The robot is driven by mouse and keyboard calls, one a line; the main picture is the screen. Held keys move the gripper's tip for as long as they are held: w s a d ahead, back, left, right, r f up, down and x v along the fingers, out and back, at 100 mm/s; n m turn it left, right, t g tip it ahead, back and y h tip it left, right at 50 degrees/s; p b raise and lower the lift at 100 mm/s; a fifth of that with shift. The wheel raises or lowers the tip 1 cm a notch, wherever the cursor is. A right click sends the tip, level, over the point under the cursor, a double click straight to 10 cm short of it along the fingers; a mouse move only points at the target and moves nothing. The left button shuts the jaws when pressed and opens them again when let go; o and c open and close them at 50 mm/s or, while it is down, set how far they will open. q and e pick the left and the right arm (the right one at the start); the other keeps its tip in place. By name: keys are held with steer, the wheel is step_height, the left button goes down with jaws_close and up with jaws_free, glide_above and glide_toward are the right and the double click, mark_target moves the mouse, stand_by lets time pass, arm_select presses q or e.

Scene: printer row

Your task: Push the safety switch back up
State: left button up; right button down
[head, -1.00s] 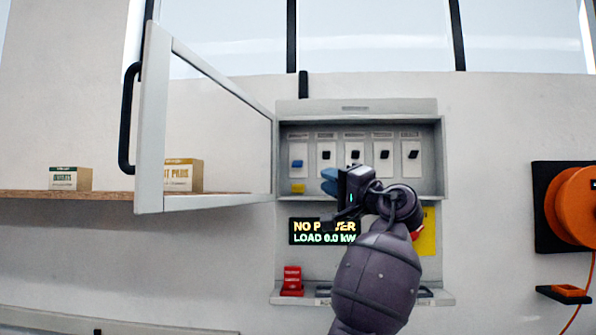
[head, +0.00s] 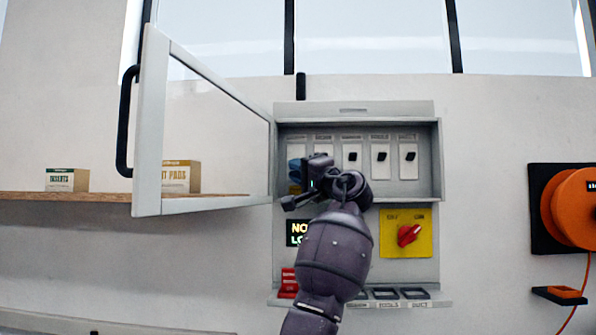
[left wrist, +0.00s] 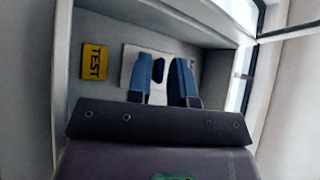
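The safety switch looks to be the leftmost switch in the open wall box (head: 437,160), on a white plate. My left gripper (head: 296,170) is open in front of that switch, one finger to each side of the lever in the left wrist view (left wrist: 165,72). I cannot tell whether a finger touches it. In the head view my gripper hides the lever. A yellow TEST button (left wrist: 94,62) sits beside the switch plate. My right gripper is not in view.
Several black-lever switches (head: 380,157) stand in the row to the right. The glazed door (head: 150,120) is swung open at left. Below are a partly hidden display (head: 297,233), a red rotary knob (head: 409,236) on a yellow plate, and a ledge with red tags (head: 288,283).

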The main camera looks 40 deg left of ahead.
arm_select(q)
steer(key=shift+c, duration=0.4)
jaws_close()
